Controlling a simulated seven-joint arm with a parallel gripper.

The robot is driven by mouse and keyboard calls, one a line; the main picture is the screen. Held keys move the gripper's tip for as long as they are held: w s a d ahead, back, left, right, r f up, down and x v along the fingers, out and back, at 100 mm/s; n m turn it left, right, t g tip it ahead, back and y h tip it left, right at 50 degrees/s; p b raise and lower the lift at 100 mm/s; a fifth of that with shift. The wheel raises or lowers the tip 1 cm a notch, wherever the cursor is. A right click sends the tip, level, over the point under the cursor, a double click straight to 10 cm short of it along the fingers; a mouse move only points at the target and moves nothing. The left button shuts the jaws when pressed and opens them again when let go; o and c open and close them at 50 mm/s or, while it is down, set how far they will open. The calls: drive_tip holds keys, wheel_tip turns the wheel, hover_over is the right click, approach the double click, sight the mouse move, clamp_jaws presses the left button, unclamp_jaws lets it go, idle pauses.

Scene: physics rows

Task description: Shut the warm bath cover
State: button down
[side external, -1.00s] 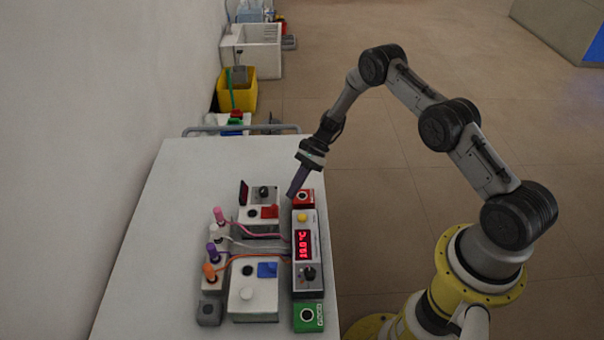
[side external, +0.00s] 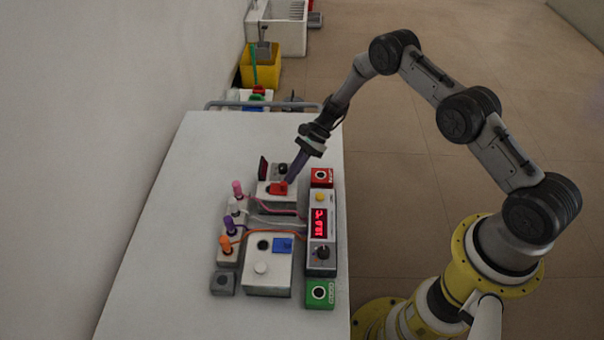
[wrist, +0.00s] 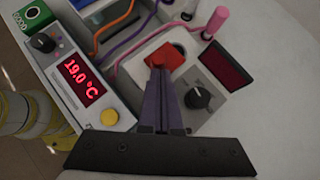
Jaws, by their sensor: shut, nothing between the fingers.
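The warm bath's red cover (side external: 278,188) lies on top of a white box (side external: 264,201) at the far end of the device group. It also shows in the wrist view (wrist: 167,56). My gripper (side external: 289,180) is shut and empty, its purple fingers pointing down at the right side of the red cover. In the wrist view, the fingertips (wrist: 158,68) overlap the near edge of the red cover and appear to touch it.
A second white box has a blue cover (side external: 283,245) beside a dark opening (side external: 264,244). A display unit (wrist: 78,78) reads 19.0 °C. A black knob (wrist: 198,97) and dark panel (wrist: 226,65) stand close to my fingers. Coloured cables cross between the boxes. The table's left side is clear.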

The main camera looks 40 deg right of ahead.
drive_tip(key=shift+w+a, duration=0.8)
drive_tip(key=shift+a, duration=0.15)
